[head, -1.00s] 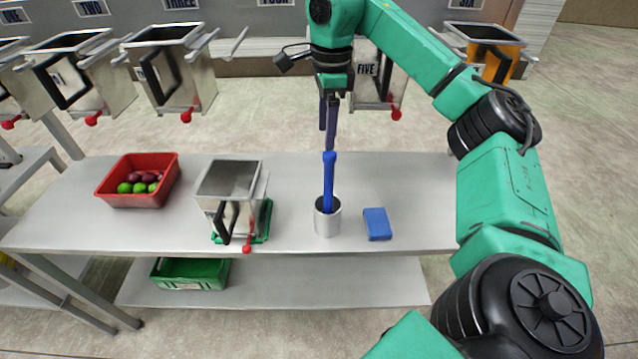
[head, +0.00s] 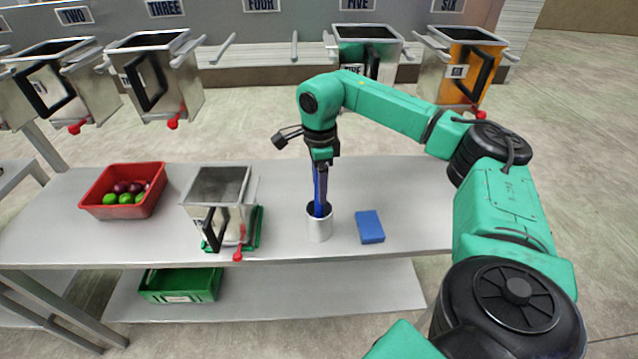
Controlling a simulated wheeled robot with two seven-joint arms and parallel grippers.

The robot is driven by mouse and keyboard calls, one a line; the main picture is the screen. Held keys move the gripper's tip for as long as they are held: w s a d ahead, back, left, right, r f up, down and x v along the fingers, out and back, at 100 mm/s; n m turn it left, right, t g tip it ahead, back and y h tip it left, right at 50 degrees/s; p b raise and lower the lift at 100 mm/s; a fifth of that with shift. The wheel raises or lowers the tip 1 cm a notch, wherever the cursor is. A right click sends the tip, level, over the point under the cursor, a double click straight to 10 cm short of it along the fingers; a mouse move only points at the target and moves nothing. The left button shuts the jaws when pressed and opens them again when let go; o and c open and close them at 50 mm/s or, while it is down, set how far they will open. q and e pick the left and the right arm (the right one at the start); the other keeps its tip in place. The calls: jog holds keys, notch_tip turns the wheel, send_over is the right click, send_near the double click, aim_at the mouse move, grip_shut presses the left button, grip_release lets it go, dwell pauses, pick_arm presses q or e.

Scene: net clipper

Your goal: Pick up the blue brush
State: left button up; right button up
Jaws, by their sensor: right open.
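The blue brush (head: 317,208) stands upright in a silver metal cup (head: 319,229) on the grey table (head: 285,205). Only its blue handle shows above the rim; its lower end is hidden inside the cup. My right gripper (head: 320,186) points straight down over the cup, with its dark fingers along the upper part of the handle. The fingers are open and partly overlap the handle, so I cannot tell whether they touch it. My left gripper is not in view.
A blue sponge-like block (head: 369,227) lies right of the cup. Left of it stand a metal hopper (head: 216,190) on a green scale and a red crate (head: 113,211) of fruit. A green crate (head: 181,284) sits on the lower shelf. Several hoppers hang behind.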

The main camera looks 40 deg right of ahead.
grip_shut()
jog(key=shift+r, duration=0.1)
